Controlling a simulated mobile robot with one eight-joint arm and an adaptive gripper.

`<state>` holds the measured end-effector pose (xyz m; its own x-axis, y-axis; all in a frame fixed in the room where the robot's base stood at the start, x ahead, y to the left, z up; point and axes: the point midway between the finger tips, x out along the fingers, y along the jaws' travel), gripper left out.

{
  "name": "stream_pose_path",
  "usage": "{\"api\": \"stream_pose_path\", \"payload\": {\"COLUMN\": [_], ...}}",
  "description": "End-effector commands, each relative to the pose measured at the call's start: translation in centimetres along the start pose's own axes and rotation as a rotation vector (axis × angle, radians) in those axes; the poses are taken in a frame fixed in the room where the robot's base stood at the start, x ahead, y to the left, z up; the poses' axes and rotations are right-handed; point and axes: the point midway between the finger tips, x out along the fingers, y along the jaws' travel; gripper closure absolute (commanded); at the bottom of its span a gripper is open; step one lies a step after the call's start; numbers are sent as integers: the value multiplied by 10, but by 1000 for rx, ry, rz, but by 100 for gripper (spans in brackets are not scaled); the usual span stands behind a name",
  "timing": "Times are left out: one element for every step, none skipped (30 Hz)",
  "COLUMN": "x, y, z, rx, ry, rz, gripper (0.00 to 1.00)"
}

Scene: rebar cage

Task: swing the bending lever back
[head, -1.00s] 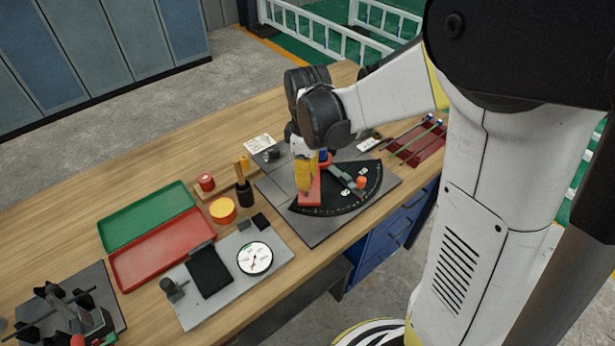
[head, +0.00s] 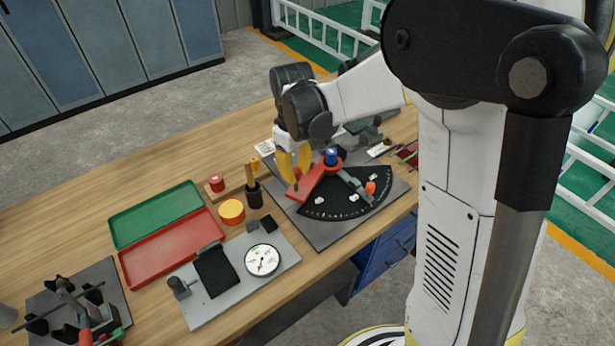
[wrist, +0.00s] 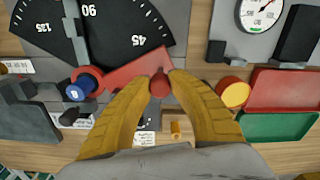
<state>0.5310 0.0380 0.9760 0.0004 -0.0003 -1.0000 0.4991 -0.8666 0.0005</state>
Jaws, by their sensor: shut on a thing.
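The red bending lever (head: 318,182) pivots beside a blue-capped post (head: 331,156) on the bending plate with its black angle dial (head: 345,203). In the head view it points left and toward the near side, at the dial's left edge. In the wrist view the lever (wrist: 138,74) runs from the blue post (wrist: 80,90) to a round red knob (wrist: 160,84) at its end. My gripper (head: 292,186) has yellow fingers, shut around that knob; in the wrist view the fingertips (wrist: 160,78) stand on either side of it.
An orange peg (head: 371,187) and a grey arm sit on the dial. Left of the plate stand a black holder (head: 253,195), a yellow-orange tub (head: 231,211) and a plate with a round gauge (head: 262,260). Green (head: 155,214) and red (head: 172,248) trays lie further left.

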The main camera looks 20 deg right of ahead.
Motion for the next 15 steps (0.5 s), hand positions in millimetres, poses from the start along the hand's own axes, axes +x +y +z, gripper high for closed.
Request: {"api": "stream_pose_path", "payload": {"x": [0, 0, 0, 0, 0, 0, 0, 0, 0, 0, 0, 0, 0, 0, 0], "y": [0, 0, 1, 1, 2, 2, 3, 4, 5, 6, 6, 8, 8, 9, 10], "z": [-8, -12, -17, -20, -24, -28, -32, -35, -39, -42, -45, -48, -51, -53, -55], "rx": [39, 67, 103, 129, 154, 187, 211, 234, 263, 285, 304, 329, 347, 363, 383], "ry": [0, 0, 0, 0, 0, 0, 0, 0, 0, 0, 0, 0, 0, 0, 0], "rz": [-1, -1, -1, -1, -1, -1, -1, -1, -1, -1, -1, -1, -1, -1, -1], "gripper": [100, 100, 100, 100, 100, 100, 100, 100, 100, 100, 100, 100, 100, 100, 100]}}
